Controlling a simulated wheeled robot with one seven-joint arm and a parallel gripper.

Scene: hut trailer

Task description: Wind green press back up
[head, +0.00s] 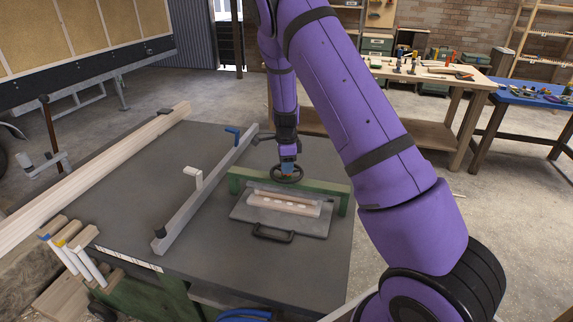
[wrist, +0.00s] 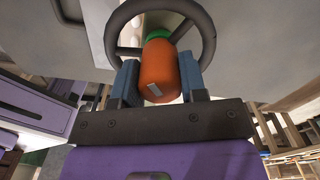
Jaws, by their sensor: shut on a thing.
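The green press (head: 330,187) stands on the dark table, its green crossbar spanning a flat grey plate (head: 308,227) with a black handle. A pale wooden piece with round white spots (head: 285,206) lies on the plate, partly under the crossbar. The press's dark handwheel (head: 298,178) sits above the crossbar; it also shows in the wrist view (wrist: 207,35). My gripper (head: 288,166) points down at the wheel's middle. In the wrist view, its blue fingers (wrist: 158,78) are shut on an orange knob (wrist: 158,68) inside the wheel, with green behind. The screw below is hidden.
A long grey fence (head: 208,188) with a white block and a blue lever crosses the table to the left. Long timber (head: 100,170) lies along the left edge. Clamps (head: 75,252) stand at the front left. Workbenches (head: 440,85) stand behind at right.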

